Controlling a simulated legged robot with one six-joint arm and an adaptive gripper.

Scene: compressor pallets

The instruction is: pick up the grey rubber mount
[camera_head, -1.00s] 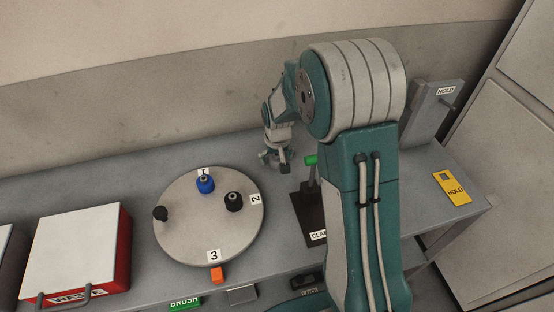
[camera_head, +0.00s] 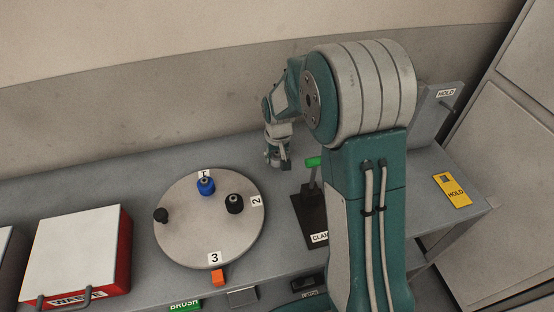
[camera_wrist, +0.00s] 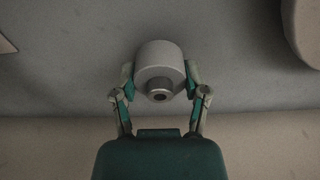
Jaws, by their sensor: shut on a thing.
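The grey rubber mount (camera_wrist: 159,66) is a short light-grey cylinder with a narrower stub and a dark hole facing the wrist camera. My gripper (camera_wrist: 160,80) has its two fingers closed against the mount's sides in the wrist view. In the head view my gripper (camera_head: 277,163) is over the back of the bench, to the right of the turntable. The mount is barely distinguishable at the gripper there. The height of the mount above the bench is hard to judge.
A round turntable (camera_head: 190,240) carries a blue mount (camera_head: 206,186) and black mounts (camera_head: 234,204) (camera_head: 160,215). A green-handled clamp (camera_head: 312,205) stands right of it. A red waste bin (camera_head: 122,255) is at left, a yellow HOLD tag (camera_head: 452,190) at right.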

